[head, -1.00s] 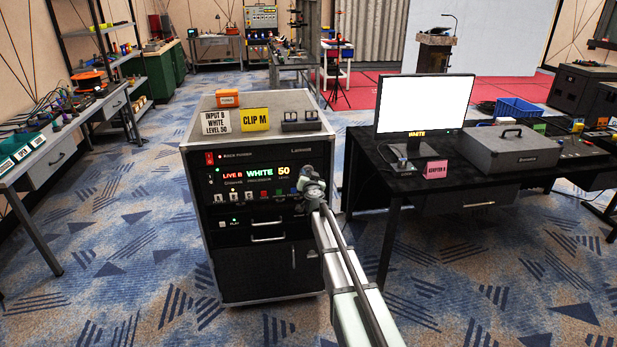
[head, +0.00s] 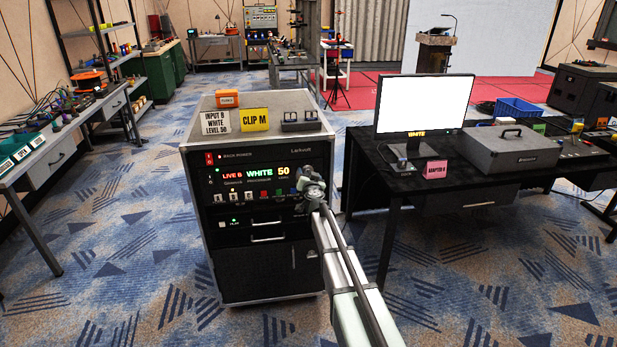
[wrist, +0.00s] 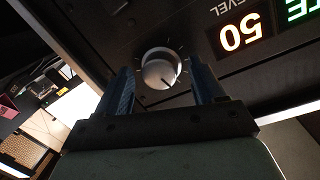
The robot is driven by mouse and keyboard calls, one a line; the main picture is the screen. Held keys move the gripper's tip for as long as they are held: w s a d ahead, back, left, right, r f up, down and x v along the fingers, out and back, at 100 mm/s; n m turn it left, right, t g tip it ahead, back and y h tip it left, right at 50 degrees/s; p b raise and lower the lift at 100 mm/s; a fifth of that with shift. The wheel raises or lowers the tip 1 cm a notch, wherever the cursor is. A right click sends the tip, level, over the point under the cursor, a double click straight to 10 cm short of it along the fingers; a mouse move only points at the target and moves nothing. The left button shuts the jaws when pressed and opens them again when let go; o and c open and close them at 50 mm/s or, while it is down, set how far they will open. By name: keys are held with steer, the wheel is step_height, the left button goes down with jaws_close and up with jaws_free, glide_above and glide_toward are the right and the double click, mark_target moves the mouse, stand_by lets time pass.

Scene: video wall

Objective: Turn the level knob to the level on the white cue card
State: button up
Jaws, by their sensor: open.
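The white cue card (head: 215,123) on top of the rack cabinet reads "INPUT B / WHITE / LEVEL 50". The level display (head: 283,171) on the rack front shows 50; it also shows upside down in the wrist view (wrist: 240,38). The level knob (wrist: 161,69), round and silver with a dark pointer line, shows in the wrist view. My gripper (wrist: 165,85) is open, with one finger on each side of the knob and a visible gap to it. In the head view my gripper (head: 312,185) hides the knob.
The rack cabinet (head: 265,272) has buttons and handles on its front. A yellow "CLIP M" card (head: 255,119) stands on top. To the right, a black table (head: 365,163) bears a monitor (head: 425,104) with a white screen and a grey case (head: 515,150). Patterned carpet is clear in front.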

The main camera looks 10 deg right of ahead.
steer(key=s+r, duration=0.1)
steer(key=s, duration=1.2)
steer(key=shift+s+a+r, duration=0.3)
steer(key=shift+s+a, duration=0.05)
steer(key=shift+a, duration=0.1)
